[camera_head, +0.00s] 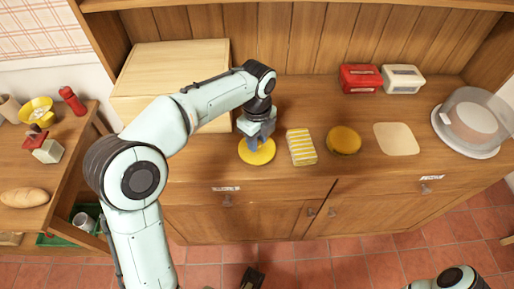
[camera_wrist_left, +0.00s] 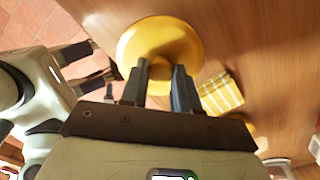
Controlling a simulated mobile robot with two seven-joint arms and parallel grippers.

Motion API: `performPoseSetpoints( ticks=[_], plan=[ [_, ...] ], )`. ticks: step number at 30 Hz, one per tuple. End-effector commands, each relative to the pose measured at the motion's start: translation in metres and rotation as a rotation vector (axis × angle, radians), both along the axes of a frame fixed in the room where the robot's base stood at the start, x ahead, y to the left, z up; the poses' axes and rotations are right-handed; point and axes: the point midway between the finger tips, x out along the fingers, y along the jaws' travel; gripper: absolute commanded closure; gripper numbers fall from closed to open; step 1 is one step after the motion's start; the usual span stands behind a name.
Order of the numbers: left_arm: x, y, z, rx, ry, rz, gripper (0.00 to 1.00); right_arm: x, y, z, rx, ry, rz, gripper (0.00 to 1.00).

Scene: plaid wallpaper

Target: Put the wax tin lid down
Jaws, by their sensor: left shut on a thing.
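The wax tin lid is a yellow disc (camera_head: 258,155) with a knob, at the front left of the wooden counter. My left gripper (camera_head: 257,143) is above it, shut on its knob. The wrist view shows the yellow lid (camera_wrist_left: 165,38) broad and round beyond the two fingers (camera_wrist_left: 160,78). I cannot tell whether its underside touches the counter. A round tin with a golden-brown top (camera_head: 344,140) sits to the right, past a striped cloth. My right gripper (camera_wrist_left: 103,60) shows in the wrist view with its fingers apart and nothing between them.
The yellow-and-white striped cloth (camera_head: 301,147) lies close to the lid's right. A pale board (camera_head: 396,138) and a clear-domed dish (camera_head: 474,120) are farther right. Red (camera_head: 360,78) and white (camera_head: 403,78) boxes stand at the back. A wooden box (camera_head: 175,65) stands behind my left arm.

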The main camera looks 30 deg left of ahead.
Motion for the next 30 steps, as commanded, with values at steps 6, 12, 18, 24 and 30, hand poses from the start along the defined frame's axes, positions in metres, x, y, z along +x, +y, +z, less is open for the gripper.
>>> performPoseSetpoints(
  ticks=[6, 12, 18, 24, 30],
  plan=[
    [-0.001, 0.0, -0.034, 0.001, 0.005, 0.0, 0.99, 0.002, 0.0, -0.006, -0.001, -0.008, -0.002, 0.57],
    [0.0, 0.0, -0.039, 0.0, 0.002, 0.0, 0.99, 0.002, 0.0, -0.006, -0.002, -0.01, -0.002, 0.57],
    [0.0, 0.0, -0.04, 0.001, 0.003, 0.0, 0.99, 0.002, 0.0, -0.007, -0.001, -0.011, -0.003, 0.57],
    [0.0, 0.0, -0.042, 0.001, 0.003, 0.0, 0.44, 0.003, 0.0, -0.007, -0.001, -0.012, -0.003, 0.57],
    [0.0, 0.0, -0.042, 0.001, 0.003, 0.0, 0.44, 0.003, 0.0, -0.007, -0.001, -0.012, -0.003, 0.57]
  ],
)
